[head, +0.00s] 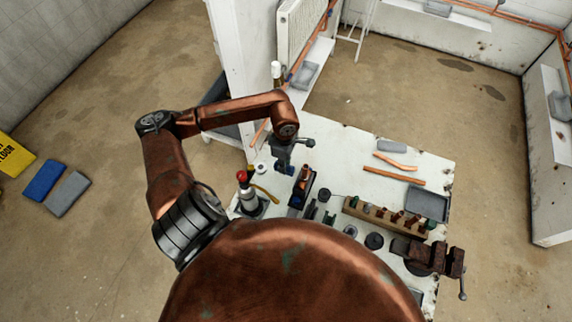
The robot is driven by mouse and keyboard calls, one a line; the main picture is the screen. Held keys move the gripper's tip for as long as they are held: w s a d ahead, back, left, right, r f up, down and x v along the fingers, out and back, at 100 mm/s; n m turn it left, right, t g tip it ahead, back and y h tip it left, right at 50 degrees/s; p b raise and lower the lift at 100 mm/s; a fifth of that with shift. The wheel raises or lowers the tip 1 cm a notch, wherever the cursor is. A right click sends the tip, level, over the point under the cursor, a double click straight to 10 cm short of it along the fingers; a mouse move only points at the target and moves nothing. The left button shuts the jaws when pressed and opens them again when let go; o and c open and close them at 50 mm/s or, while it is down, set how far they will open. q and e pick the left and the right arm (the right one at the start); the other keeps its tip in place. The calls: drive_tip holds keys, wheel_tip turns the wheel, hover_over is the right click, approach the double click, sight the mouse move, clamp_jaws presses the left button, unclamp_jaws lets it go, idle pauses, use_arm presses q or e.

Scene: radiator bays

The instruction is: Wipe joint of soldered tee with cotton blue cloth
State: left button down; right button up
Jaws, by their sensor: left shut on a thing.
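My left gripper (286,164) reaches down over the left part of the white workbench (345,180). It is shut on a small blue patch of cloth (284,169), mostly hidden by the fingers. Just right of it, a small copper fitting (305,174), perhaps the soldered tee, stands upright at a dark holder (302,188). The cloth looks beside the fitting; I cannot tell whether they touch. The joint itself is too small to make out. My right gripper is not in view.
A red-topped torch (243,180) stands left of the holder. A wooden rack (385,217) of fittings, a vise (432,256), copper pipes (393,176) and a grey tray (428,204) occupy the right side. A radiator (298,30) hangs behind.

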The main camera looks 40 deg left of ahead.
use_arm(q)
drive_tip(key=shift+r, duration=0.15)
drive_tip(key=shift+r+p, duration=0.75)
drive_tip(key=shift+r, duration=1.1)
drive_tip(key=shift+r+p, duration=0.3)
drive_tip(key=shift+r, duration=0.75)
